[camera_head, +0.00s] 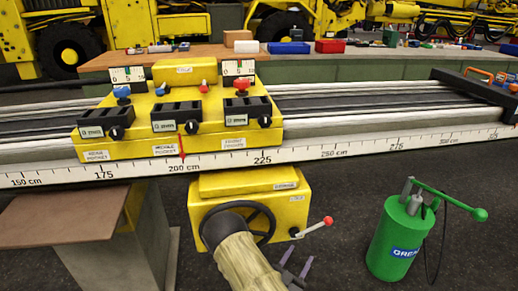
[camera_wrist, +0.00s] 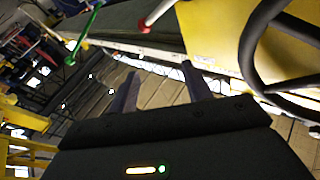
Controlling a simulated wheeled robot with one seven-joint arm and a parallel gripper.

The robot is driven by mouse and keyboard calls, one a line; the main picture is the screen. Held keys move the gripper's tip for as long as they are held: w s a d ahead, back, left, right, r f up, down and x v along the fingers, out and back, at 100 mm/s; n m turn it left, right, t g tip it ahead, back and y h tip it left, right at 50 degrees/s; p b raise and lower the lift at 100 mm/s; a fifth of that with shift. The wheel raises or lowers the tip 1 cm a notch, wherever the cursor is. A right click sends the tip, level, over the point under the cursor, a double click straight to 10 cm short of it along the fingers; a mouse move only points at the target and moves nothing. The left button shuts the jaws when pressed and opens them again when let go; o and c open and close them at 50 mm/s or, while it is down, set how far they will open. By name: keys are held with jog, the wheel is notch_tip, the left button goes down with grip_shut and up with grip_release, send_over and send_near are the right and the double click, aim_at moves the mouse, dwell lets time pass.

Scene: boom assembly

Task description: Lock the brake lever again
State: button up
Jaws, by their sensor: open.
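The brake lever (camera_head: 314,228) is a light rod with a red knob on the right side of the yellow handwheel box (camera_head: 290,207). It points right and slightly up. In the wrist view the lever's red knob (camera_wrist: 145,25) shows at the top, beyond the fingers. My gripper (camera_head: 297,262) is open and empty, below and a little left of the knob in the head view. Its two fingers (camera_wrist: 160,75) stand apart in the wrist view, with no contact on the lever. My forearm hides part of the box and handwheel.
A dark handwheel (camera_head: 268,222) sits close left of the lever and shows large in the wrist view (camera_wrist: 248,55). The ruler rail (camera_head: 330,152) runs above. A green pump (camera_head: 392,245) with a long handle stands right. Floor between box and pump is clear.

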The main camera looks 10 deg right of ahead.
jog(key=a+r+n+g+y, duration=0.4)
jog(key=r+g+y, duration=0.2)
jog(key=g+y, duration=0.45)
jog(key=s+d+r+n+g+y, duration=0.1)
jog(key=s+r+n, duration=0.25)
jog(key=s, duration=0.35)
jog(key=s+d+r+n+g+y, duration=0.1)
jog(key=s+r+n+g+y, duration=0.2)
jog(key=s, duration=0.4)
notch_tip(320, 180, up, 36)
jog(key=t+h+p, duration=0.1)
jog(key=p, duration=3.4)
jog(key=shift+s+r, duration=0.25)
jog(key=shift+m, duration=0.25)
